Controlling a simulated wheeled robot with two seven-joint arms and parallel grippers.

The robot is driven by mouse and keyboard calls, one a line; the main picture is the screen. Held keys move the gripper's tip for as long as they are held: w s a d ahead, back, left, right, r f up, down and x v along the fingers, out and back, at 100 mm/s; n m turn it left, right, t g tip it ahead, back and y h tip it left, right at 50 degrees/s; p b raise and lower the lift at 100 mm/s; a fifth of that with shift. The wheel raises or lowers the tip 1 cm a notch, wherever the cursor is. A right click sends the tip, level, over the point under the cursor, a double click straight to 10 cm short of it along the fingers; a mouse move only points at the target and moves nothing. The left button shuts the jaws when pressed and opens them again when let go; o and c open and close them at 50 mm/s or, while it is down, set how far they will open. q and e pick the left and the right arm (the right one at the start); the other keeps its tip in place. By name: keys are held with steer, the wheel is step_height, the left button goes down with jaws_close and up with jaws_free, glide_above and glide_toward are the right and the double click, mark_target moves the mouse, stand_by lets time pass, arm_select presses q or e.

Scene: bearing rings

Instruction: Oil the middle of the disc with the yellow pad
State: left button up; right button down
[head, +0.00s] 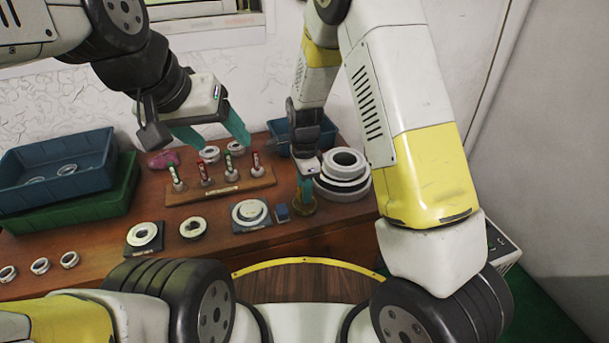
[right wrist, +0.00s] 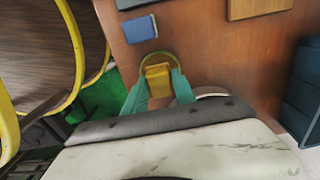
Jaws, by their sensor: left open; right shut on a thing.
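My right gripper (right wrist: 158,88) is shut on the yellow pad (right wrist: 158,76), which sits over or inside a round amber dish (right wrist: 146,61). In the head view that dish (head: 304,207) is near the table's front edge, with the teal fingers of my right gripper (head: 305,186) reaching down to it; the pad is hard to make out there. A pale disc with a raised round middle (head: 249,211) lies on a dark square plate (head: 238,227), left of the dish. My left gripper (head: 213,132) is open and empty above the back of the table.
A small blue block (head: 282,213) stands between plate and dish. A stack of large rings (head: 343,186) is close right of my right gripper. A wooden peg rack (head: 220,188), loose rings (head: 193,228), another plated ring (head: 144,235) and bins (head: 60,160) fill the left.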

steer(key=shift+r, duration=2.4)
